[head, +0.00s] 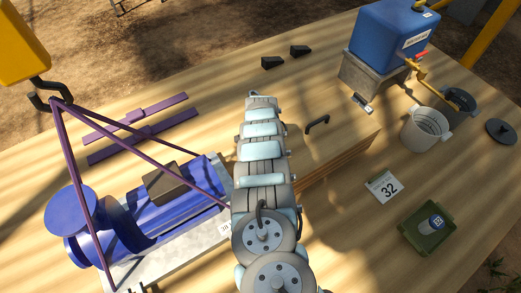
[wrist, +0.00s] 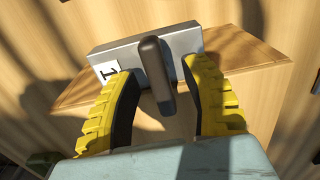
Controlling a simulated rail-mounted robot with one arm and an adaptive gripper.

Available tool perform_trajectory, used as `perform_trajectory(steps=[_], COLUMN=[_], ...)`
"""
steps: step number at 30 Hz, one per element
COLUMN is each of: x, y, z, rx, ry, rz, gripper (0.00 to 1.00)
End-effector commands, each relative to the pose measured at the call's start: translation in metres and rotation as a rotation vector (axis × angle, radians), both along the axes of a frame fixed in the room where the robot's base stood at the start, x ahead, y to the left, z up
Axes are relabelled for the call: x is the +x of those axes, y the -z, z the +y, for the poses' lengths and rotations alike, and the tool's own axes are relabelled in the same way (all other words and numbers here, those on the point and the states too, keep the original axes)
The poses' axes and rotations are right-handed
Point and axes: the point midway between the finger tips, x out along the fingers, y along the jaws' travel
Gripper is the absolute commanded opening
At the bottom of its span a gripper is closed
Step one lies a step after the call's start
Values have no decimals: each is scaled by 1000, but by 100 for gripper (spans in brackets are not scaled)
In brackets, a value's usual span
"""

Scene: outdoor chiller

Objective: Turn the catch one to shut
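In the wrist view, catch one is a dark brown bar handle (wrist: 157,72) on a grey metal plate (wrist: 122,49) with a white label marked 1 (wrist: 108,70). The plate is fixed on a wooden board (wrist: 240,50). The handle points nearly upright in the picture, tilted slightly. My gripper (wrist: 163,68) is open, with one yellow ridged finger on each side of the handle and gaps visible on both sides. In the head view, my arm covers the gripper and the catch; only part of the wooden board (head: 342,163) shows.
A blue pump (head: 165,215) with purple sling straps stands left of my arm.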

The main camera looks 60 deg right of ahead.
Motion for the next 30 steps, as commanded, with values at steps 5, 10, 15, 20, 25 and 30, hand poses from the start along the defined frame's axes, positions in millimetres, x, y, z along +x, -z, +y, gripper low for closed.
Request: perform_trajectory(steps=[5,10,15,20,25,30], x=[0,0,0,0,0,-1], y=[0,0,-6,-21,-37,-53], z=[0,0,0,-1,0,1], rx=[0,0,0,0,1,2], ry=[-1,-1,-1,-1,-2,-1], rz=[0,0,0,0,1,1], gripper=[73,73,73,73,73,73])
